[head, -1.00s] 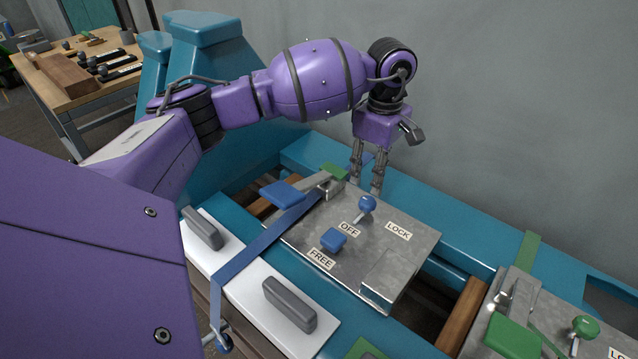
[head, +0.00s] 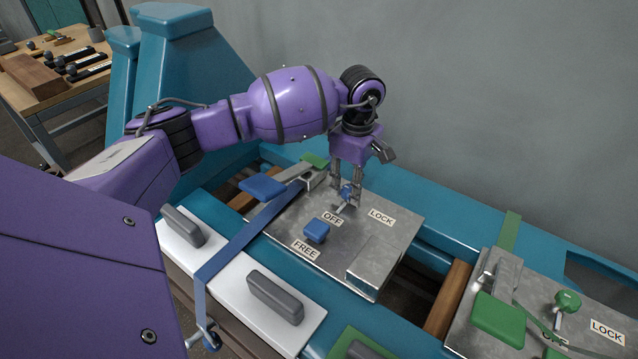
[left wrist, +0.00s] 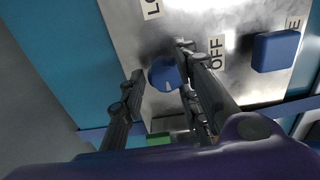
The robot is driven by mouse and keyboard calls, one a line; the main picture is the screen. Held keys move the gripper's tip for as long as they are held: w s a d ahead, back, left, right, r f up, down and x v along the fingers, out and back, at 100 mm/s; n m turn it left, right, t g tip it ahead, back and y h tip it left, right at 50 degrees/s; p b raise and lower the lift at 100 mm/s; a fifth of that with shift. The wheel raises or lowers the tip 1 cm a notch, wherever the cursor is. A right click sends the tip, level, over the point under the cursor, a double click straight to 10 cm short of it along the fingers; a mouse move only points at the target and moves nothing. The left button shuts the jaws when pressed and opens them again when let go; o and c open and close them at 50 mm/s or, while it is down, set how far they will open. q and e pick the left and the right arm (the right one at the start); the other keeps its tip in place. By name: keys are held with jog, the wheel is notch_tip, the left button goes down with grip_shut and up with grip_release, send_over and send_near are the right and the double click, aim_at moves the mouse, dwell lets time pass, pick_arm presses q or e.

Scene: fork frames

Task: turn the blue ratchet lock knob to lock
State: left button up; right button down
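In the left wrist view the knob (left wrist: 163,74) lies between the two spread fingers. There is a gap on the left finger's side; the right finger is close to the knob, and I cannot tell if it touches. My right gripper is not in view.
A square blue button (head: 317,231) stands near the FREE label (head: 306,249). A blue strap (head: 240,237) runs along the plate's left side to a blue paddle (head: 262,187). A similar green mechanism (head: 499,318) is at the right. A grey wall stands behind.

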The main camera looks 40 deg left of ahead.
pick_arm(q)
jog(key=shift+w+r, duration=0.1)
jog(key=shift+r, duration=0.1)
jog(key=c, duration=0.5)
grip_shut()
